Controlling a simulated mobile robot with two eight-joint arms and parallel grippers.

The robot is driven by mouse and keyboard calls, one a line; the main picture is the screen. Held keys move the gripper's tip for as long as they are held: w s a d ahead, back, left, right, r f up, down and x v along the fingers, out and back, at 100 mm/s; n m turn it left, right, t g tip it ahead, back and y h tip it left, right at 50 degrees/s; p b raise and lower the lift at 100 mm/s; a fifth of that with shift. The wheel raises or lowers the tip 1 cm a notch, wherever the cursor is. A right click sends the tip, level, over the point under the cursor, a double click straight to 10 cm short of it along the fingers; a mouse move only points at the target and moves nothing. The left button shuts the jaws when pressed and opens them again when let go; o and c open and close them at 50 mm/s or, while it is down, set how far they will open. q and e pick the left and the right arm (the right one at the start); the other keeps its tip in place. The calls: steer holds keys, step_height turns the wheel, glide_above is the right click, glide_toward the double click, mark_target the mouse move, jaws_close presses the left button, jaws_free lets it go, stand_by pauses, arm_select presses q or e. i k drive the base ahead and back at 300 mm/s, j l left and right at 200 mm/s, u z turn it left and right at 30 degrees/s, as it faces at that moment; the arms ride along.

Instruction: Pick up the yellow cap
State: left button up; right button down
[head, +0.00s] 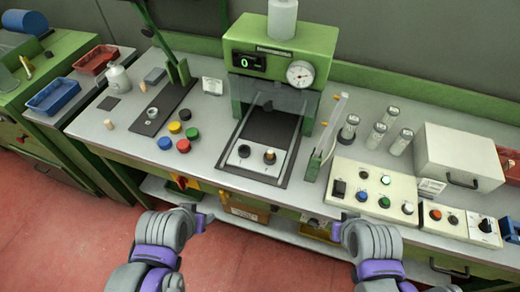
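The yellow cap (175,127) lies on the grey worktop, left of the green machine. It sits in a small group with a blue cap (185,115), a green cap (192,133), a red cap (183,146) and a black cap (165,143). My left gripper (206,220) is in front of the bench edge, below and right of the caps, and apart from them. My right gripper (336,232) is also in front of the bench, far to the right of the caps. Both gripper tips are small and dark, and their opening is unclear.
The green machine (275,45) with a gauge stands right of the caps. A dark stand base (155,115) lies just behind and left of them. Control boxes (373,190), metal cylinders (376,135) and a white case (455,157) fill the right side. Bare worktop lies between caps and machine.

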mark_target(174, 128)
steer(key=i+j+u, duration=0.15)
steer(key=i+j, duration=0.75)
steer(key=j, duration=0.1)
